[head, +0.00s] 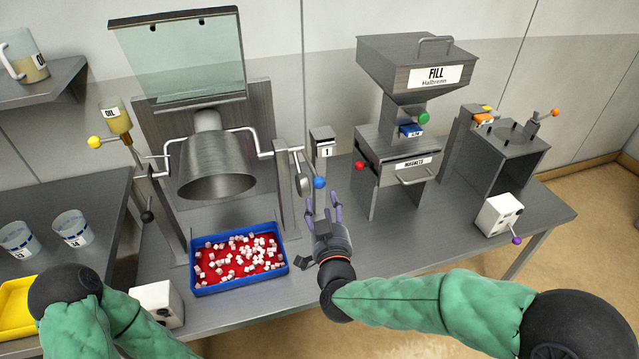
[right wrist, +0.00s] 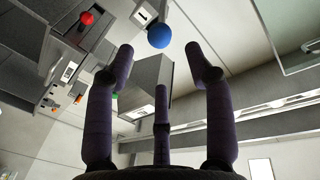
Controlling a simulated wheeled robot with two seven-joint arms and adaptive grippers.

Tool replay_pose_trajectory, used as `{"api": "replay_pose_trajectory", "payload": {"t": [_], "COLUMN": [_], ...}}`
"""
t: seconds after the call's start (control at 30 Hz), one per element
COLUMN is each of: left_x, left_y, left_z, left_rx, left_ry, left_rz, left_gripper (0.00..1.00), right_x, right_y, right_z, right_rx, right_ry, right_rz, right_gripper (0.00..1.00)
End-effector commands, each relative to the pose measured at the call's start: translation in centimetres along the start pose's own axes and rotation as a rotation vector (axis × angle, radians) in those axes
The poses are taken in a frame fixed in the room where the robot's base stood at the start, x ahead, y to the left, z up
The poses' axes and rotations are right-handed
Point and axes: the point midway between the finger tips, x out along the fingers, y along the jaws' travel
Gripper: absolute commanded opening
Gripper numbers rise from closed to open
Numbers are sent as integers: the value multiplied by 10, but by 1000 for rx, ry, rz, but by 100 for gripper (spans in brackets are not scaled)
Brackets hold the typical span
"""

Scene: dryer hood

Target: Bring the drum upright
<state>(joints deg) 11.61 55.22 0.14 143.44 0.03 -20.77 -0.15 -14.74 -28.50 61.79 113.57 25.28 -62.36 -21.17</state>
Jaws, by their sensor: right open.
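The grey metal drum (head: 217,165) hangs in its frame with its open mouth tilted down toward the front, above a blue tray. A bent crank rod runs from the drum to the right post and ends in a blue ball knob (head: 320,183). My right gripper (head: 322,208) is just below and in front of the blue knob, fingers pointing up and away, apart and empty. In the right wrist view the blue knob (right wrist: 159,36) lies beyond the spread purple fingers, between their tips, with no contact visible. Only my left arm shows at lower left; its gripper is out of view.
The blue tray (head: 239,287) with a red bottom holds many small pale cubes below the drum. A raised clear hood (head: 185,60) stands above the drum. The FILL hopper (head: 415,70) and magnets drawer (head: 410,172) stand right of the knob. A white box (head: 155,304) sits at the front left.

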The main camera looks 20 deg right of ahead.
Motion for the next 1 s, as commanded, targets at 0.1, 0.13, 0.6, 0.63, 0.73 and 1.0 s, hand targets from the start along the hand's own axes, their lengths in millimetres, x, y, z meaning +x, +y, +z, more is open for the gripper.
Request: {"api": "replay_pose_trajectory", "payload": {"t": [0.1,0.13,0.6,0.63,0.73,1.0], "left_x": [7,8,20,20,20,20], "left_y": [-2,-3,-7,-7,-7,-7], "left_z": [0,0,-1,-1,-1,-1], "left_rx": [0,0,0,0,0,0], "left_ry": [0,0,0,0,0,0], "left_rz": [0,0,0,0,0,0], "left_gripper": [40,40,40,40,40,40], "right_x": [22,27,85,86,88,88], "right_y": [1,1,1,1,1,1], "right_z": [3,3,2,2,1,1], "right_rx": [0,0,-1,-1,-1,0], "right_ry": [-1,-1,-2,-2,-1,-2], "right_rz": [3,3,1,1,0,0], "right_gripper": [54,54,54,54,54,34]}}
